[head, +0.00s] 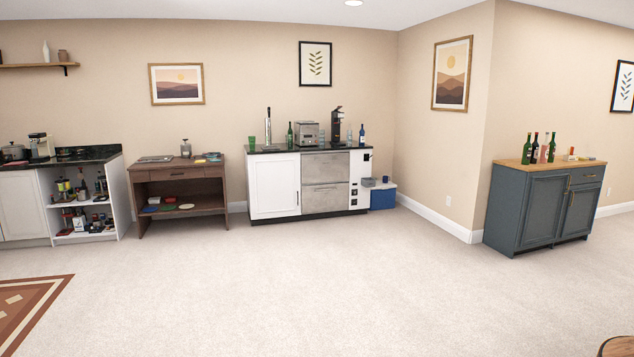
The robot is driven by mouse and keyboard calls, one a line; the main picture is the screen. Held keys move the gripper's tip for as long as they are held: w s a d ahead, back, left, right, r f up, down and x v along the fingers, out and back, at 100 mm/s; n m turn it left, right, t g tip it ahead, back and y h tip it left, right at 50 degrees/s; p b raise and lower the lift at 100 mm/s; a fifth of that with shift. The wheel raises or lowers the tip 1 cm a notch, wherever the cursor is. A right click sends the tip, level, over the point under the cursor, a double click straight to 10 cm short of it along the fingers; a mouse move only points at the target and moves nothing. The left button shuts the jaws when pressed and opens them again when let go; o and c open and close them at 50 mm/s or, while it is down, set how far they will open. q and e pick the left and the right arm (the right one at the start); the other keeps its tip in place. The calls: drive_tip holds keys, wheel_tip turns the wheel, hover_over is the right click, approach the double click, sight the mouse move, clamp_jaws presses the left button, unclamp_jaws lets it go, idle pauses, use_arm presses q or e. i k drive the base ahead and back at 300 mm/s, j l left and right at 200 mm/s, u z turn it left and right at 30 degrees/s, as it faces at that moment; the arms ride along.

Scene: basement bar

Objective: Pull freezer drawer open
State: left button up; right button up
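The likely freezer drawers are two stacked grey metal fronts in the white bar cabinet (274,187) against the back wall. The upper drawer front (326,166) and the lower drawer front (326,198) both look shut. Which of them is the freezer drawer I cannot tell. A white door is to their left and a narrow white panel with small dark fittings to their right. Neither of my grippers is in view.
Open carpet (300,275) lies in front of the cabinet. A brown wooden desk (140,190) stands to its left, a blue cooler (383,198) to its right. A blue-grey cabinet (520,208) with bottles stands at the right. A patterned rug (30,300) lies front left.

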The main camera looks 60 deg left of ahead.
sight(328, 197)
drive_tip(key=u, duration=1.45)
